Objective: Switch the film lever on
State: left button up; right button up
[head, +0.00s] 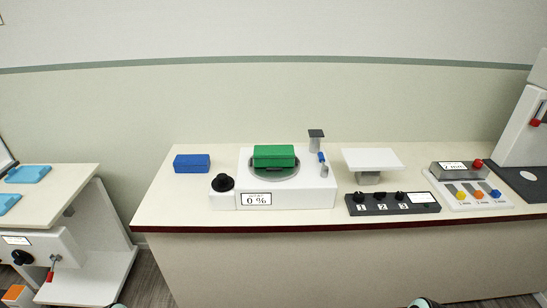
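I cannot tell from the labels which lever is the film lever. A small blue-tipped lever (321,158) stands at the right side of the white device (287,200) on the counter, and its tip points up. A red-handled lever (50,275) hangs down on the front of the white machine at the left. Another red-handled lever (535,121) is on the white tower (518,125) at the far right, its handle tilted downward. Neither gripper shows; only small rounded parts, perhaps of my arms, show at the bottom edge.
The counter (180,205) also holds a blue box (191,163), a green block (274,155) on the device's round plate, a white platform (372,159), a black panel with knobs (391,207) and a panel with coloured buttons (470,205). A gap separates the left table (75,182).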

aim_at(325, 169)
jog(key=i+l, duration=0.15)
jog(key=l, duration=0.25)
jog(key=i+l, duration=0.15)
jog(key=l, duration=0.2)
jog(key=i+l+u, duration=0.1)
jog(key=l, duration=0.3)
